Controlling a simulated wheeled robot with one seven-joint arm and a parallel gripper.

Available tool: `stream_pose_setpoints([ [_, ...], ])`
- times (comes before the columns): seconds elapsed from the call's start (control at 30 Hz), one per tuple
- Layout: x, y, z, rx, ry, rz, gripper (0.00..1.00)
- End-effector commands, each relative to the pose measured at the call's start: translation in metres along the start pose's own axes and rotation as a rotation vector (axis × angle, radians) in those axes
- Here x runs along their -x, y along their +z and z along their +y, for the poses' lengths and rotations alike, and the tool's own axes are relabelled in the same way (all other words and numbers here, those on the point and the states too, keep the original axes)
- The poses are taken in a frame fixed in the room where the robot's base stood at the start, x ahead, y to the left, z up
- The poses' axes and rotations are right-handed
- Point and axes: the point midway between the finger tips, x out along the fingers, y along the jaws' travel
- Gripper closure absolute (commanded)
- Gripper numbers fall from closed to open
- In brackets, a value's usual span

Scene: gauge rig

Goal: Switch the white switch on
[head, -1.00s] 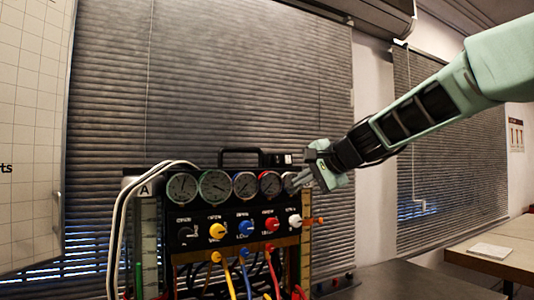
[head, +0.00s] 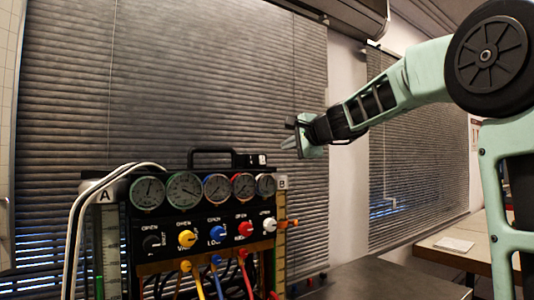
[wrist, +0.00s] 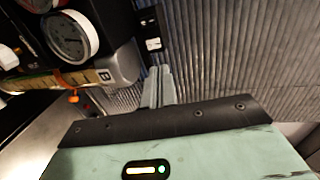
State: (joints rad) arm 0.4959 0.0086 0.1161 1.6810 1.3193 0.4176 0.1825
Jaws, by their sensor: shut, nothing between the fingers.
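The gauge rig (head: 204,213) stands before the blinds. A small black box (head: 246,160) sits on its top right, with a small white switch (head: 262,159) at its right end. In the wrist view the black box shows two white patches, one of them the likely switch (wrist: 153,44); I cannot tell its position. My gripper (head: 287,143) is above and to the right of the box, apart from it. Its fingers (wrist: 160,76) are together and empty, just below the box in the wrist view.
A row of round gauges (head: 184,189) and coloured knobs (head: 187,239) covers the rig's front, with a white knob (head: 269,224) at the right. A black handle (head: 209,155) rises from the top. Hoses hang below. A table (head: 480,240) stands right.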

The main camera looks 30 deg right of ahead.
Motion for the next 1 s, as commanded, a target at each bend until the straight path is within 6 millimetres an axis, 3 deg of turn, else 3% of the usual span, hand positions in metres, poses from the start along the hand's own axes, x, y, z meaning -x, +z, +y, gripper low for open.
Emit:
stream_pose_setpoints([
  [0.3, -0.067, 0.0, -0.002, -0.002, 0.003, -0.003, 1.0],
  [0.5, -0.099, 0.001, -0.002, -0.002, 0.002, -0.002, 1.0],
  [0.7, -0.113, 0.001, -0.001, 0.0, 0.0, -0.002, 1.0],
  [1.0, -0.115, 0.001, 0.0, 0.001, -0.001, -0.001, 1.0],
])
